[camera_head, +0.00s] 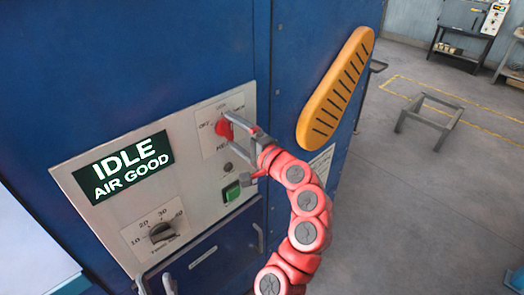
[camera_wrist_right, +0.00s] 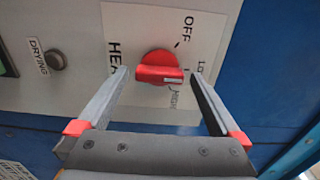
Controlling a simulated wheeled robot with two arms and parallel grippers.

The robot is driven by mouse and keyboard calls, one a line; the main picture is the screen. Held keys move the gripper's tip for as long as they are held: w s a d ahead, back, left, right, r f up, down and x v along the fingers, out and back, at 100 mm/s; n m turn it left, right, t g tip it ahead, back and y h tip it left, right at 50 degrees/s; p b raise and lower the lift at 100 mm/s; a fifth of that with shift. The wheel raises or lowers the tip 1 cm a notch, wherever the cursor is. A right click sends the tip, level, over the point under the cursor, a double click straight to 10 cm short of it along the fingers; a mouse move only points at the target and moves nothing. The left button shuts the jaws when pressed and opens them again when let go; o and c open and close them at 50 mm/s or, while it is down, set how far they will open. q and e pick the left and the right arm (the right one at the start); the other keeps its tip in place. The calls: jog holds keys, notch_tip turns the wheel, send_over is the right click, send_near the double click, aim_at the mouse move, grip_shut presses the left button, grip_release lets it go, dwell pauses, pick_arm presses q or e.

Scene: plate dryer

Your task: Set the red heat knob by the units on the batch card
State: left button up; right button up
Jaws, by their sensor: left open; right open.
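The red heat knob (camera_head: 222,127) sits on the pale control panel, with an OFF label beside it. My right gripper (camera_head: 230,132) is open at the knob. In the right wrist view the knob (camera_wrist_right: 160,68) lies between the open fingers (camera_wrist_right: 158,75); contact cannot be told. Its white mark faces right, near a partly hidden label that starts with "LO". Another label below it is partly hidden. I cannot make out a batch card.
The display (camera_head: 124,165) reads "IDLE AIR GOOD". Below it is a black timer dial (camera_head: 162,232). A green button (camera_head: 231,191) and a small dark drying lamp (camera_head: 228,167) are below the knob. A yellow slotted guard (camera_head: 337,88) stands right of my right arm.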

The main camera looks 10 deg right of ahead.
aim_at(233, 132)
jog(key=b+v, duration=0.1)
jog(key=v, duration=0.3)
jog(key=shift+s+d+f+b, duration=0.15)
jog(key=shift+s+d+b, duration=0.1)
jog(key=shift+b, duration=0.1)
jog(key=p+v, duration=1)
jog(key=v, duration=0.1)
jog(key=shift+s+d+p, duration=0.2)
jog(key=shift+s+p, duration=0.1)
jog(key=shift+p, duration=0.1)
